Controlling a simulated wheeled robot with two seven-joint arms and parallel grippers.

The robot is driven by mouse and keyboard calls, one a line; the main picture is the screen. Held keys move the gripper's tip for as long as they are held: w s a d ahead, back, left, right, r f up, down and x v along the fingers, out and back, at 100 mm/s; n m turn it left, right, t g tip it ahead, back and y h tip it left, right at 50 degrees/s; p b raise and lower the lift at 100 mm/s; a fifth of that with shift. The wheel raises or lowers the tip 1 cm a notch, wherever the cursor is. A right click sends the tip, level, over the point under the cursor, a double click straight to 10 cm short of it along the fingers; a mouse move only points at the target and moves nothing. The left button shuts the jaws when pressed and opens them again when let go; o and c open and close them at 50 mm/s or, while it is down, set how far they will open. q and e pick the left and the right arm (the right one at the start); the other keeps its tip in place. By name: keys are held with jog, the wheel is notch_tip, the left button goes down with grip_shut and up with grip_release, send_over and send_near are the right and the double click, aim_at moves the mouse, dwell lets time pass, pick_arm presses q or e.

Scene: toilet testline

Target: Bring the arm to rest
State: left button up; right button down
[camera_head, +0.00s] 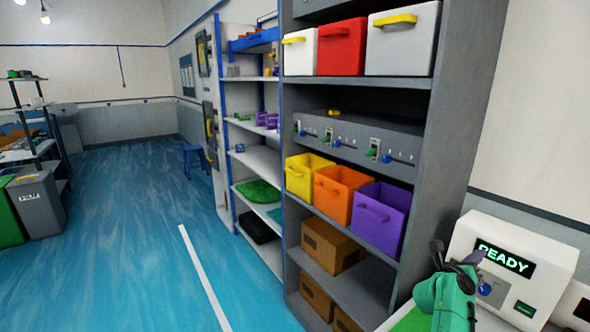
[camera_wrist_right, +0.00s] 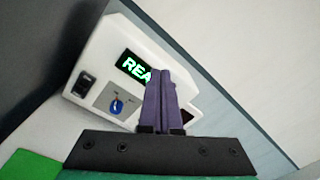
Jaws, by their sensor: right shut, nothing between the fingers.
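My right gripper (camera_head: 474,258) is at the lower right of the head view, on a green wrist, in front of a white machine (camera_head: 545,248) whose screen reads READY. In the right wrist view its purple fingers (camera_wrist_right: 160,85) are together and empty. They overlap the machine (camera_wrist_right: 97,60) in that view and cover part of its screen. I cannot tell whether they touch it. A blue knob (camera_wrist_right: 116,106) shows left of the fingers. My left gripper is in neither view.
A tall grey shelf (camera_head: 457,95) with coloured bins stands left of the machine. A grey panel with switches (camera_head: 355,140) sits on its middle shelf. Grey and green bins (camera_head: 38,205) stand at the far left. The blue floor (camera_head: 130,230) between is clear.

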jog(key=a+r+n+t+y, duration=0.2)
jog(key=a+n+t+y, duration=1.1)
jog(key=n, duration=1.1)
jog(key=s+a+f+n+g+y, duration=0.7)
jog(key=s+a+f+n+g, duration=0.35)
jog(key=a+f+n, duration=0.25)
jog(key=s+d+f+n+g+h, duration=0.1)
jog(key=s+f+n+g+h, duration=0.2)
jog(key=s, duration=0.8)
jog(key=s+d+f+n+g+h, duration=0.1)
jog(key=s+f+n+g, duration=0.1)
jog(key=s+f+g, duration=0.6)
jog(key=s+f+t, duration=0.1)
jog(key=s+f, duration=0.2)
jog(key=f, duration=0.8)
jog(key=s+f, duration=0.2)
jog(key=f, duration=0.9)
jog(key=s+d+f+g+b, duration=0.1)
jog(key=s+d+f, duration=0.1)
jog(key=s+f, duration=1.1)
jog(key=s, duration=0.3)
jog(key=shift+d+f+n+h, duration=0.25)
jog(key=shift+d+n+h, duration=0.05)
jog(key=shift+n, duration=0.1)
